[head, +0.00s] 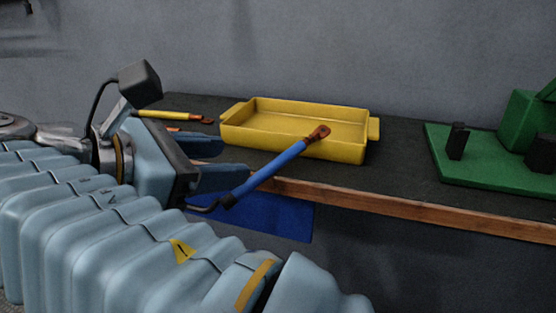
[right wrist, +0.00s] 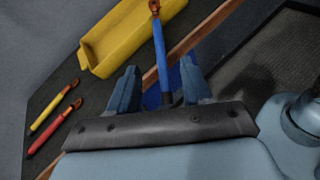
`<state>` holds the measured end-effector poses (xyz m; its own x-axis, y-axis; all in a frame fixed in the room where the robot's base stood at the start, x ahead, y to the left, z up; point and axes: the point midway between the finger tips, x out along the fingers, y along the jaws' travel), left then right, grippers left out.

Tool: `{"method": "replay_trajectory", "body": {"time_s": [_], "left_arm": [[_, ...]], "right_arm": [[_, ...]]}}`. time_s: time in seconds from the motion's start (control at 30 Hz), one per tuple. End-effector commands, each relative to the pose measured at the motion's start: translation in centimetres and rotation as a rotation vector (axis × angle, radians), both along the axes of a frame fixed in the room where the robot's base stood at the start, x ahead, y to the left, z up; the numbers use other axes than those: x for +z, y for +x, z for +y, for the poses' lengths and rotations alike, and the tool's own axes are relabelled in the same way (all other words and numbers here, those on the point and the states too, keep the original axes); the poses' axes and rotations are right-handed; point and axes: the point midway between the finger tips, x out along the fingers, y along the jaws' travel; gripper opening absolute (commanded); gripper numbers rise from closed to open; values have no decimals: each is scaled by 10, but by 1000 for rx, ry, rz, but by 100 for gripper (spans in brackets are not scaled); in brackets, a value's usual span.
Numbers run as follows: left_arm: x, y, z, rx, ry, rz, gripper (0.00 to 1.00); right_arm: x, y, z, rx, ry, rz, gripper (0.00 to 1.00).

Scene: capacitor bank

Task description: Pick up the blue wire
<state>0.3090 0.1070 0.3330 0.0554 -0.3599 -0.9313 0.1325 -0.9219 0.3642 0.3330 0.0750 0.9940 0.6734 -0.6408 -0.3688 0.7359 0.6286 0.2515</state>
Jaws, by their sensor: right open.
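The blue wire (head: 270,172) has a copper lug at its upper end, which overlaps the front wall of the yellow tray in the head view. Its dark lower end is close to my right gripper (head: 224,160), in front of the table edge. In the right wrist view the blue wire (right wrist: 160,52) runs between the two fingers of my right gripper (right wrist: 160,85). The fingers are spread, with a gap visible on both sides of the wire. I cannot tell what supports the wire. My left gripper is not in view.
The yellow tray (head: 350,148) stands on the dark table (head: 400,180) with a wooden front edge. A yellow wire (head: 165,114) and a red wire (right wrist: 52,133) lie left of it. A green board (head: 480,173) with black posts is at the right. A blue panel (head: 270,218) shows below the edge.

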Motion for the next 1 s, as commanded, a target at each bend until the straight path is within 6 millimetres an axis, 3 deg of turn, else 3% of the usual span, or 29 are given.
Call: {"method": "replay_trajectory", "body": {"time_s": [0.2, 0.7, 1.0], "left_arm": [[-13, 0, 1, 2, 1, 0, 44], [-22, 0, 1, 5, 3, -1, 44], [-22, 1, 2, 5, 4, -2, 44]], "right_arm": [[-20, 32, -30, -2, 1, 2, 49], [-39, 75, -70, -2, 1, 2, 49], [-41, 80, -74, 1, 1, 1, 49]]}}
